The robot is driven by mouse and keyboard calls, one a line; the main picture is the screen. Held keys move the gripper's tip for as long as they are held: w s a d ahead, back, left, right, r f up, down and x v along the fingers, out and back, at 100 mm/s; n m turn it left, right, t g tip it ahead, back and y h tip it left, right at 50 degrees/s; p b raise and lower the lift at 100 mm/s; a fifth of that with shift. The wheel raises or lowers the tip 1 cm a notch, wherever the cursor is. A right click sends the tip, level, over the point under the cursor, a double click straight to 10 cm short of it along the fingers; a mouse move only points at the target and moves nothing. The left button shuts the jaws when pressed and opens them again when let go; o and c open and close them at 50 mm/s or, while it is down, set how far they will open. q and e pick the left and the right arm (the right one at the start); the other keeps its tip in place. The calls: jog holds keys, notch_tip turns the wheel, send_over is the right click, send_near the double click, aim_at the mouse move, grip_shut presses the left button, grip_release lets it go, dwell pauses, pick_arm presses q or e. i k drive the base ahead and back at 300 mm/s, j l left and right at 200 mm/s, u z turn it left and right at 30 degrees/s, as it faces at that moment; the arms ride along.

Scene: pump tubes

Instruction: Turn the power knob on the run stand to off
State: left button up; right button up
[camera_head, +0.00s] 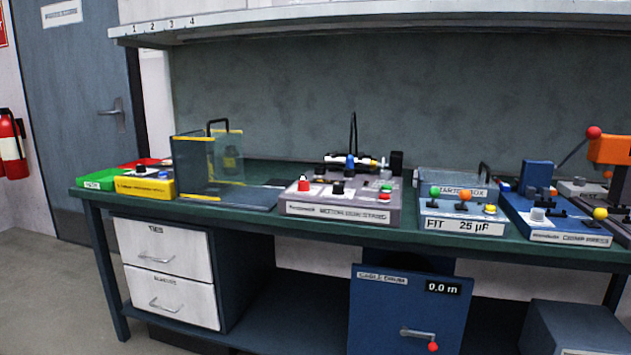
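The run stand (337,210) is a grey box with a white front label, near the middle of the green bench. On its top are a red knob (304,187), a black knob (338,189) and small green and red buttons (386,191) at the right. Which knob is the power knob, and its setting, are too small to read. A motor-like part (352,163) lies across the back of the stand. Neither of my grippers is in view.
Left of the stand are a clear guard (209,165) with yellow edges and a yellow box (146,184). Right are a starter box (459,209), a blue crimp fixture (556,225) and an orange-headed press (609,150). A shelf (370,23) overhangs the bench (262,222). Open floor lies left.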

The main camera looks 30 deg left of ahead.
aim_at(304, 187)
jog(key=j+z, duration=0.4)
jog(key=k+j+z, duration=0.1)
jog(key=j+z, duration=0.35)
jog(key=k+j+z, duration=0.1)
jog(key=j, duration=0.2)
jog(key=k+j, duration=0.15)
jog(key=j, duration=0.2)
jog(key=k+j+z, duration=0.15)
jog(key=j, duration=0.15)
